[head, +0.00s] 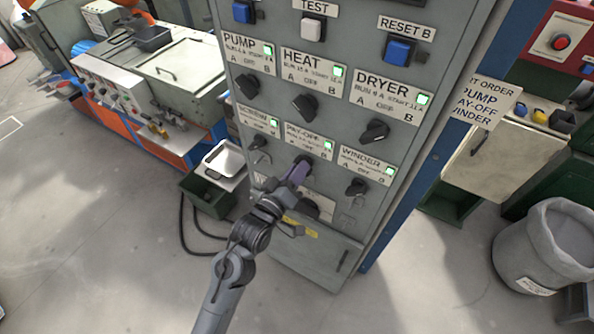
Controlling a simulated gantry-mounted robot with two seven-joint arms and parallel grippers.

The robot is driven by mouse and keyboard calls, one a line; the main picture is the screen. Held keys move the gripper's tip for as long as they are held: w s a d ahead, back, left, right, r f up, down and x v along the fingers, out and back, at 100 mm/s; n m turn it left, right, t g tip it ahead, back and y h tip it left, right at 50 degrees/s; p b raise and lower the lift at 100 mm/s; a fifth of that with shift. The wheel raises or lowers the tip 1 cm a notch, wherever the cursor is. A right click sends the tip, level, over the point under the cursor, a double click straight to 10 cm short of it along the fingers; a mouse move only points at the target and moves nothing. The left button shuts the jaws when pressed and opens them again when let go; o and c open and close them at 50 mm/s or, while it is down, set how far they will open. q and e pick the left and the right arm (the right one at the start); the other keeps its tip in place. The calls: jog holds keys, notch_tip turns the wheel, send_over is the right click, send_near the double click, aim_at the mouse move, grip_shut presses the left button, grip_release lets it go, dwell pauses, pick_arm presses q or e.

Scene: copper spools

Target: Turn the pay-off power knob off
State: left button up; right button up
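The grey control cabinet (330,130) stands in the middle of the head view with rows of black knobs. The pay-off label (308,140) has a lit green lamp (328,145). The pay-off knob (303,159) sits just below this label and is mostly hidden by my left gripper. My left gripper (300,170) reaches up from below with its fingertips at this knob. Whether the fingers are closed on it, and how the knob is turned, cannot be made out. My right gripper is not in view.
Pump (247,86), heat (305,107), dryer (374,131) and winder (357,187) knobs are close around, each label with a green lamp. Blue and white buttons are above. A grey bin (541,262) stands at right. The floor at left is clear.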

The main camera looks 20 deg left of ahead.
pick_arm(q)
grip_shut()
jog(key=shift+d+r+m+p, duration=0.1)
jog(key=shift+m+p, duration=3.45)
jog(key=shift+m, duration=0.85)
